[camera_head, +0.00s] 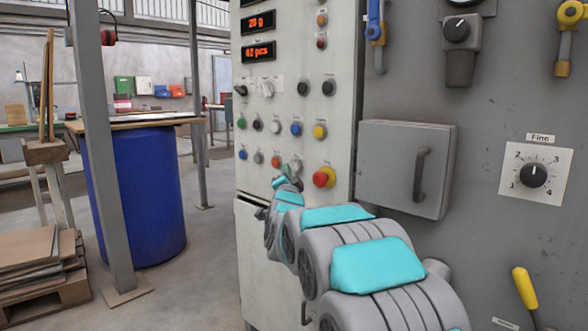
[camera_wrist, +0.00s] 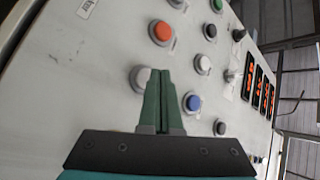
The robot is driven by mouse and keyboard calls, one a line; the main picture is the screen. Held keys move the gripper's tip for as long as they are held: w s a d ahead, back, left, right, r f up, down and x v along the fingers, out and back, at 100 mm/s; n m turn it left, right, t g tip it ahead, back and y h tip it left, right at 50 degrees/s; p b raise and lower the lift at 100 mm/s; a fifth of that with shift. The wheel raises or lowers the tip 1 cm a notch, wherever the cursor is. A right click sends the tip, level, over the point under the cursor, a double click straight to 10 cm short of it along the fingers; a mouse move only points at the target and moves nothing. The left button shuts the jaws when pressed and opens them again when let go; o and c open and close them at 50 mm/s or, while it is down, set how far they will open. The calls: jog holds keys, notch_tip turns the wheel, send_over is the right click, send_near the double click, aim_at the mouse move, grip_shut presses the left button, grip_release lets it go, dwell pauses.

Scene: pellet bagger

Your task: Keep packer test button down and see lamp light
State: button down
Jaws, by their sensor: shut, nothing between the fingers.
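My gripper (camera_wrist: 162,72) is shut and empty, its two green fingers together and pointing at the control panel (camera_head: 340,90). In the wrist view the fingertips overlap the edge of a white round button (camera_wrist: 142,78); I cannot tell whether they touch or press it. A blue button (camera_wrist: 193,102) is just right of the fingers, and an orange-red one (camera_wrist: 161,33) is above. In the head view my gripper (camera_head: 287,174) is at the lower button rows, small and partly hidden by my arm. Labels are unreadable, so I cannot identify the test button or its lamp. No lamp is clearly lit.
A red mushroom button on yellow (camera_head: 323,177) is close right of my gripper. A grey box with a handle (camera_head: 400,165) projects farther right. Red displays (camera_head: 259,51) glow above.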

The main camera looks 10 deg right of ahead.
jog(key=shift+d, duration=0.1)
jog(key=shift+w+d+b, duration=0.2)
jog(key=shift+d+b, duration=0.05)
jog(key=shift+b, duration=0.1)
jog(key=shift+w+d+b, duration=0.3)
jog(key=shift+d, duration=0.1)
dwell(2.1)
dwell(1.0)
jog(key=shift+s+a, duration=0.55)
jog(key=shift+a, duration=0.2)
jog(key=s+a, duration=0.1)
jog(key=a+p, duration=0.1)
jog(key=s+a, duration=0.1)
jog(key=a, duration=0.1)
jog(key=shift+s+a, duration=0.1)
jog(key=shift+s, duration=0.25)
